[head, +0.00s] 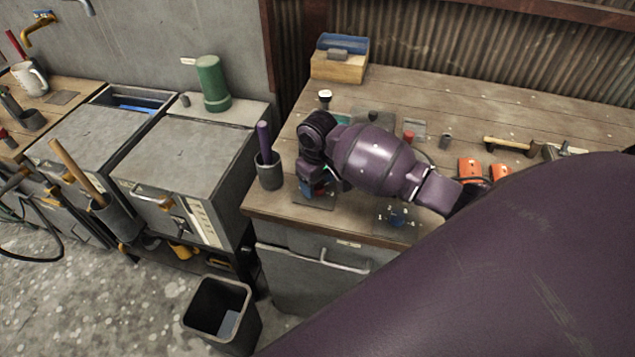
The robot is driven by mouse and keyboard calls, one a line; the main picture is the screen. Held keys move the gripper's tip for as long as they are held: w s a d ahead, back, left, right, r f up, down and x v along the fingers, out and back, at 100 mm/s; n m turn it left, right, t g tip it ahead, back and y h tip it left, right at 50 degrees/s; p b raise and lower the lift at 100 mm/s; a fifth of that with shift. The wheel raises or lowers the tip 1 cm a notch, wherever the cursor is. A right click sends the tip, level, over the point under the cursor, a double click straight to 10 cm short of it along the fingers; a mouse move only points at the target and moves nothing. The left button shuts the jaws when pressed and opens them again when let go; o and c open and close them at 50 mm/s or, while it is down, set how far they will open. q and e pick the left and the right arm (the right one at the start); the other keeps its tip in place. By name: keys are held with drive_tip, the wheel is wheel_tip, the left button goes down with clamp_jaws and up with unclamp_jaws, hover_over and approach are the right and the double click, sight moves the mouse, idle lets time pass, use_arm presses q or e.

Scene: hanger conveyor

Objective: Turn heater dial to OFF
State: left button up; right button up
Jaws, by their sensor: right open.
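My right gripper (316,187) is open above the front left of the wooden workbench, pointing down over a small flat plate (312,201). Something red and blue shows at its fingertips; I cannot tell whether it is touched. A dark blue dial (398,216) with white number marks around it sits near the bench's front edge, to the right of the gripper and below my forearm. I cannot read which mark it points to, nor tell whether it is the heater dial. My left gripper is not in view.
A dark cup with a purple-handled tool (268,168) stands just left of the gripper. A red knob (408,136), orange items (470,168) and a hammer (510,146) lie farther right. A wooden box (338,65) stands at the back. A black bin (222,312) is on the floor.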

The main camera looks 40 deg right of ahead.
drive_tip(key=shift+f, duration=0.4)
drive_tip(key=c, duration=0.9)
